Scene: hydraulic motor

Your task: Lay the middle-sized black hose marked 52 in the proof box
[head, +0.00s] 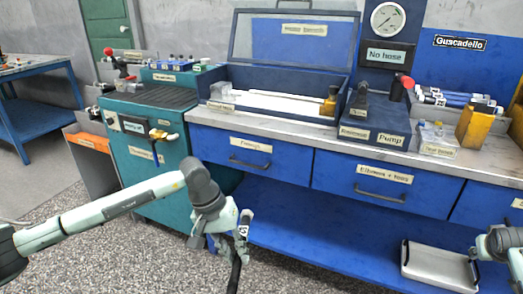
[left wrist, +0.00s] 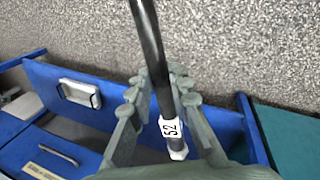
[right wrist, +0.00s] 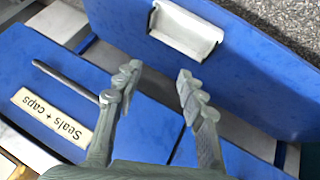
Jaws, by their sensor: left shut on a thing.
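The black hose (left wrist: 152,50) with a white 52 tag (left wrist: 173,135) passes between the fingers of my left gripper (left wrist: 162,90). That gripper is shut on the hose. In the head view my left gripper (head: 243,225) is in front of the bench, below its top, and the hose (head: 235,272) hangs down out of the picture. A dark blue box (head: 285,104) with a raised clear lid stands on the bench and looks like the proof box; its lid label is too small to read surely. My right gripper (right wrist: 155,95) is open and empty.
The bench has blue drawers (head: 235,145) and a lower shelf with a metal tray (head: 440,266). A pump block (head: 376,122) stands right of the box, under a gauge (head: 389,19). A teal cabinet (head: 148,155) stands left. Speckled floor is open in front.

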